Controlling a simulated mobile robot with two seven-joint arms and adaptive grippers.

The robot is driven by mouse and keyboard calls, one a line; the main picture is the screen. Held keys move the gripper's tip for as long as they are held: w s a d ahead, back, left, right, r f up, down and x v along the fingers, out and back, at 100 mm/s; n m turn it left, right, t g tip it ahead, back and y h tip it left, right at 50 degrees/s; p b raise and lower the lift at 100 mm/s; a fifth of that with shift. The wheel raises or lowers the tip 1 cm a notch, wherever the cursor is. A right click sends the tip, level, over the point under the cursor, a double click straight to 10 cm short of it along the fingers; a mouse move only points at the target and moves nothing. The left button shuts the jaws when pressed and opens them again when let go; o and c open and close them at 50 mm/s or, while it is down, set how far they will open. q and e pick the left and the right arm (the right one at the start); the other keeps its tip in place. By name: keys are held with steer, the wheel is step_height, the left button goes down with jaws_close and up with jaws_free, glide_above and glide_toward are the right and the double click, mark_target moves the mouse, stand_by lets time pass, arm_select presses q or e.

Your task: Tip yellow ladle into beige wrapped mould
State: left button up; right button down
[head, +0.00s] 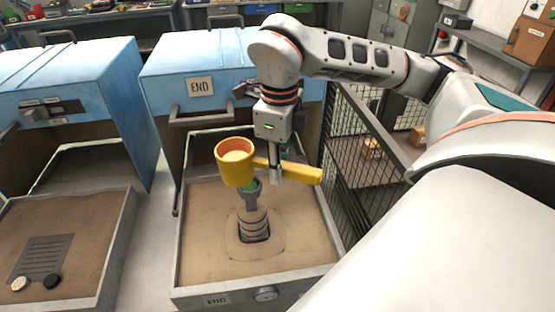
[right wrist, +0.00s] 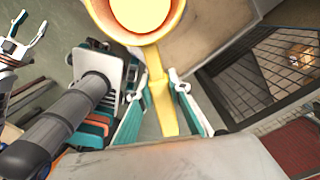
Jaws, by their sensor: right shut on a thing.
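The yellow ladle (head: 237,172) has an orange rim and pale, bright contents in its bowl. My right gripper (head: 276,177) is shut on its handle, which also shows between the fingers in the right wrist view (right wrist: 160,103). The bowl looks about upright, above and a little left of the mould's grey pouring cup (head: 249,193). The beige wrapped mould (head: 253,222) stands in a sand bed, with dark bands around it; its top is partly hidden by the ladle. My left gripper (right wrist: 25,38) shows only in the right wrist view, with its fingers apart and empty.
The sand tray (head: 184,270) lies before a blue furnace (head: 170,82) marked END. A second blue furnace (head: 70,75) and another sand tray (head: 118,245) stand left. A dark mesh fence (head: 345,150) is close on the right. The space above the front sand is clear.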

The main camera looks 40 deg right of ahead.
steer(key=shift+f, duration=1.1)
arm_select(q)
steer(key=d+b, duration=0.1)
steer(key=w+d+b, duration=0.1)
steer(key=b, duration=0.1)
steer(key=shift+w+f+h, duration=0.1)
steer(key=shift+w+h, duration=0.15)
steer(key=shift+h, duration=0.15)
arm_select(e)
steer(key=g+y, duration=0.1)
steer(key=y, duration=0.1)
steer(key=f+g+y, duration=0.1)
steer(key=y, duration=0.2)
steer(key=g+y, duration=0.1)
steer(key=y, duration=0.1)
steer(key=shift+s+a+f+g, duration=0.15)
steer(key=shift+s+f+g, duration=0.05)
steer(key=shift+f+g, duration=0.2)
arm_select(q)
steer(key=shift+s+f, duration=0.1)
steer(key=shift+f, duration=0.1)
